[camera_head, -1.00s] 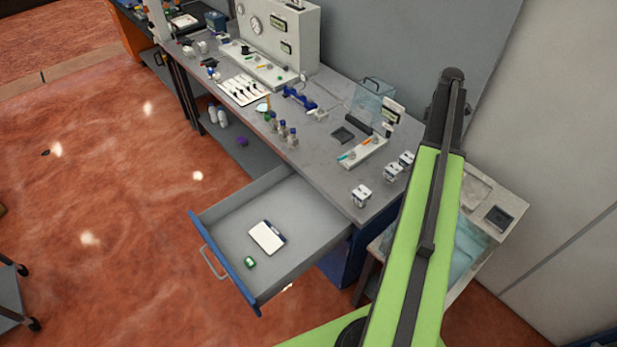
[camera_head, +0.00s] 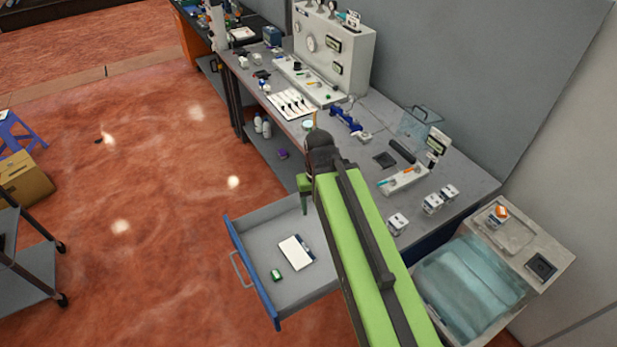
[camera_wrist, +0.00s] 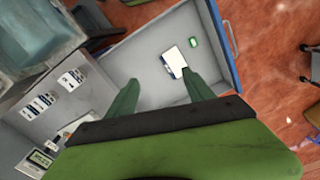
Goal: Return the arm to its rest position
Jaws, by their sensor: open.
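My gripper (camera_wrist: 160,88) shows in the wrist view as two green fingers spread well apart, with nothing held between them. It points down over the open drawer (camera_wrist: 215,25). In the head view my green arm reaches from the bottom right toward the bench. One green finger (camera_head: 304,196) shows just left of the arm's dark end, above the drawer's back part; the other finger is hidden there.
The open drawer's blue front (camera_head: 252,283) juts out from the grey bench (camera_head: 365,125). The bench holds a gauge panel (camera_head: 330,45), bottles and small white boxes (camera_head: 398,223). A bin with bluish film (camera_head: 470,285) stands at right. A cart (camera_head: 25,265) stands left; red floor between is clear.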

